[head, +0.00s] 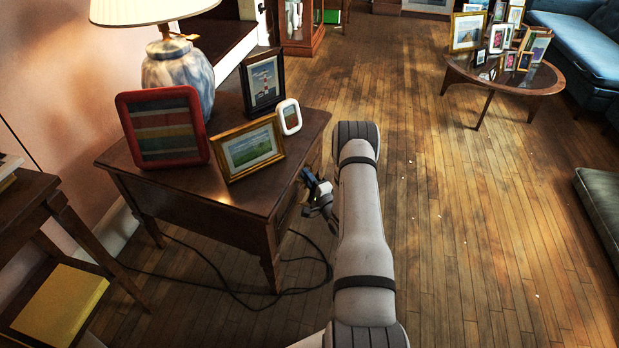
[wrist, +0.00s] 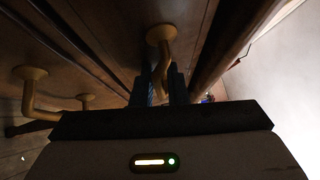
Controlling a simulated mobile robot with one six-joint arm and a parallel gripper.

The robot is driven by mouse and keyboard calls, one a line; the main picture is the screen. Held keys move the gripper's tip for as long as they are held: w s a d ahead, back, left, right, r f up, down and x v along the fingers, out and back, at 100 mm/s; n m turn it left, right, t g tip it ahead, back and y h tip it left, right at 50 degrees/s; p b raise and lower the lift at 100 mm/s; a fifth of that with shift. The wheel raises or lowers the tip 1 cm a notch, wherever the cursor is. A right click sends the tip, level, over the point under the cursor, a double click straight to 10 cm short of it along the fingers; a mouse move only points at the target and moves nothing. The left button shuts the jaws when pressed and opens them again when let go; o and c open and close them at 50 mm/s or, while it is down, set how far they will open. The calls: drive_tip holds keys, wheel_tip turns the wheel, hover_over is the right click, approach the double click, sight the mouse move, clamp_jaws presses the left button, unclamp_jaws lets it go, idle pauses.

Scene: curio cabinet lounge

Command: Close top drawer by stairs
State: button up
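A dark wooden side table (head: 195,190) stands left of my arm in the head view. Its handle side faces right and is partly hidden by my arm. My gripper (head: 322,190) is low beside that side. In the wrist view, a curved yellowish handle (wrist: 162,42) on a dark wooden front reaches down between the fingertips of my gripper (wrist: 162,85). The fingers stand close on either side of the handle; darkness hides whether they press on it. How far the drawer stands out cannot be seen.
A red frame (head: 163,130), other picture frames and a lamp (head: 178,72) crowd the tabletop. A cable (head: 225,285) lies on the floor. More handles (wrist: 32,78) show in the wrist view. An oval table (head: 505,75) with frames stands far right; the floor between is mostly clear.

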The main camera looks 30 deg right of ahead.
drive_tip(key=s+f+p, duration=0.1)
drive_tip(key=s, duration=0.6)
drive_tip(key=shift+s+d+f, duration=0.15)
drive_tip(key=shift+s+d, duration=0.15)
drive_tip(key=shift+d, duration=0.1)
drive_tip(key=shift+s+f, duration=0.1)
